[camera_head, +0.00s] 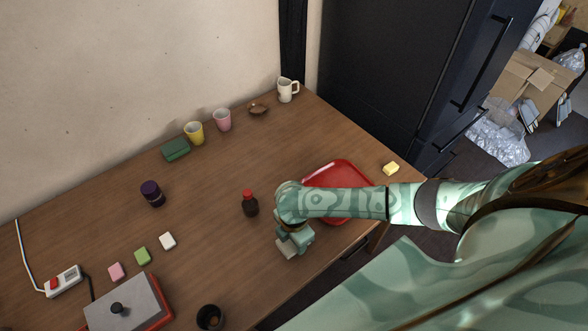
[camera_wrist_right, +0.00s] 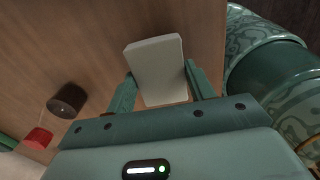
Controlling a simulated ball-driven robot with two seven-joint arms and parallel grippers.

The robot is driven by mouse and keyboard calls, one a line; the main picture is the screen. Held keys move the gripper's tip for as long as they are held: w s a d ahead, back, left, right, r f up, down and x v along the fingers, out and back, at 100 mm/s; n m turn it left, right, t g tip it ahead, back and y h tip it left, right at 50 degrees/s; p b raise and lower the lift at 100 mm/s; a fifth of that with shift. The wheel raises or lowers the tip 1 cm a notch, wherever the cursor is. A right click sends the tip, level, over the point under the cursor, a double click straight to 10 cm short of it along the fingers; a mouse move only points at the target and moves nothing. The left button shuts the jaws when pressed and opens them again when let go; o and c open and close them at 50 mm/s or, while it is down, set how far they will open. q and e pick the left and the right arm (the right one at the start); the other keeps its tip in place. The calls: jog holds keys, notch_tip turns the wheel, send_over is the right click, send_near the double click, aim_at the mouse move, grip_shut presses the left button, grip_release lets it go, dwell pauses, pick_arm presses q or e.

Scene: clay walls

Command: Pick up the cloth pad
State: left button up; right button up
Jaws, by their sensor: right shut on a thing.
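The cloth pad (camera_wrist_right: 157,68) is a pale grey-white slab between the two fingers of my right gripper (camera_wrist_right: 160,80) in the wrist view. My right gripper is shut on it. In the head view my right gripper (camera_head: 288,248) is low over the table's front edge area, left of the red tray, with a pale part of the pad (camera_head: 285,252) showing at its end. Whether the pad touches the table is hard to tell. My left gripper is not in view.
A dark bottle with a red cap (camera_head: 250,205) stands just left of my right gripper. Cups (camera_head: 195,133) stand near the wall.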

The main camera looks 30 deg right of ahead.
jog(key=s+r+p, duration=0.5)
jog(key=s+r, duration=0.4)
jog(key=s, duration=0.5)
jog(key=shift+d+r+p, duration=0.15)
jog(key=shift+r+p, duration=0.15)
jog(key=shift+r, duration=0.05)
